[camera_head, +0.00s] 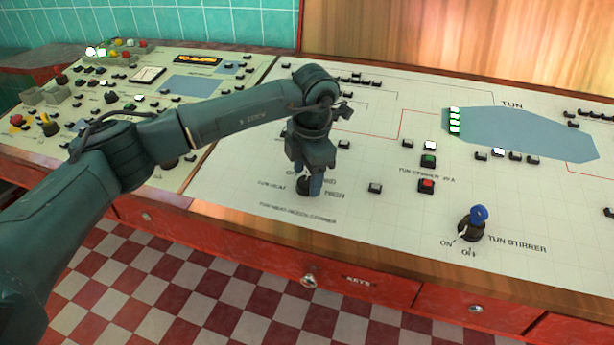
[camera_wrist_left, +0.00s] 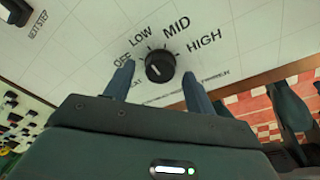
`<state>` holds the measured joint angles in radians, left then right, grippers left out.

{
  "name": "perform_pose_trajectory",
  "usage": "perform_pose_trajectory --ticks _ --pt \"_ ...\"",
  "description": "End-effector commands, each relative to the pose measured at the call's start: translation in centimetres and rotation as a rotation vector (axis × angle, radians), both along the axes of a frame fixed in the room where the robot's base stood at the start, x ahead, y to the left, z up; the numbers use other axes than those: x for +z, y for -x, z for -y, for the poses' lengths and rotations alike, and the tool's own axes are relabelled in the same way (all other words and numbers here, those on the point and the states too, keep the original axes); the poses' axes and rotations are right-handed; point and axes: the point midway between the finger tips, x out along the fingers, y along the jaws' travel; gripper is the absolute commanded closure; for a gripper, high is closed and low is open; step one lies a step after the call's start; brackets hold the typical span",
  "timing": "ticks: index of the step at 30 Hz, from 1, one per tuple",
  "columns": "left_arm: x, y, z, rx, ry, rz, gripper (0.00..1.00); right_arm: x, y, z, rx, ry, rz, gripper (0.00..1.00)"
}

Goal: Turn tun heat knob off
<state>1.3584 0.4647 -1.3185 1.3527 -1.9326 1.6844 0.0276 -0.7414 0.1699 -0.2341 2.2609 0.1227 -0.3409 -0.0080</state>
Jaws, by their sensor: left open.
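The tun heat knob (camera_wrist_left: 160,66) is a round black dial in the left wrist view, with OFF, LOW, MID and HIGH printed in an arc around it. A small pale mark shows on its face, but I cannot tell surely which label it points to. My left gripper (camera_wrist_left: 158,72) is open, with one finger on each side of the knob and a visible gap on both sides. In the head view my left gripper (camera_head: 316,186) points down at the panel and hides most of the knob and its labels. My right gripper is not in view.
A blue-topped TUN STIRRER knob (camera_head: 474,222) stands to the right on the panel. Green (camera_head: 429,161) and red (camera_head: 427,185) buttons sit between. Red drawers (camera_head: 360,282) run below the panel's wooden front edge. The panel around the knob is mostly flat and clear.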

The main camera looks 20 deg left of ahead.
Motion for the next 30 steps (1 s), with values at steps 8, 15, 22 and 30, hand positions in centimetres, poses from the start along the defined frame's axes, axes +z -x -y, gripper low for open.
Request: perform_pose_trajectory --ticks 8,15,22,30 --pt "-1.22 -0.12 -0.07 -0.001 0.000 0.001 0.45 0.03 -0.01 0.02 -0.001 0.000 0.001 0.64" --pt "-1.20 -0.11 -0.07 -0.001 -0.001 0.001 0.50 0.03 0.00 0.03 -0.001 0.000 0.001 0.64" --pt "-1.17 -0.11 -0.07 -0.001 0.000 0.001 0.69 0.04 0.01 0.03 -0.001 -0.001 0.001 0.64" --pt "-1.15 -0.11 -0.06 -0.001 0.001 0.001 0.89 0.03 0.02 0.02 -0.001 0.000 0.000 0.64"
